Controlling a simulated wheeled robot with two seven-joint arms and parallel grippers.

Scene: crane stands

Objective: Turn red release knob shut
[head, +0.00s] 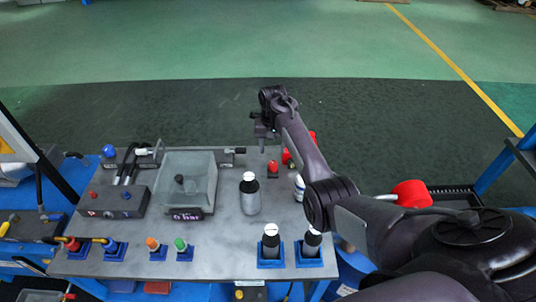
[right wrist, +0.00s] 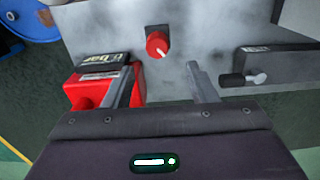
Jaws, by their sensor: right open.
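The red release knob (right wrist: 158,46) is round with a white pointer mark and sits on the grey metal table top. In the head view the knob (head: 272,168) shows near the table's back edge. My right gripper (right wrist: 164,72) is open and empty in the right wrist view, its two fingers apart. The knob lies beyond the fingertips, between their lines and nearer the left finger; no contact shows. In the head view my right gripper (head: 265,143) is above the back edge, just behind the knob. My left gripper is not in view.
A red box with a "bar" display (right wrist: 92,88) is close beside the left finger. A dark grey block with a lever (right wrist: 270,66) is at the right. A clear-lidded box (head: 188,178) and a black-and-grey bottle (head: 250,196) stand on the table (head: 225,240).

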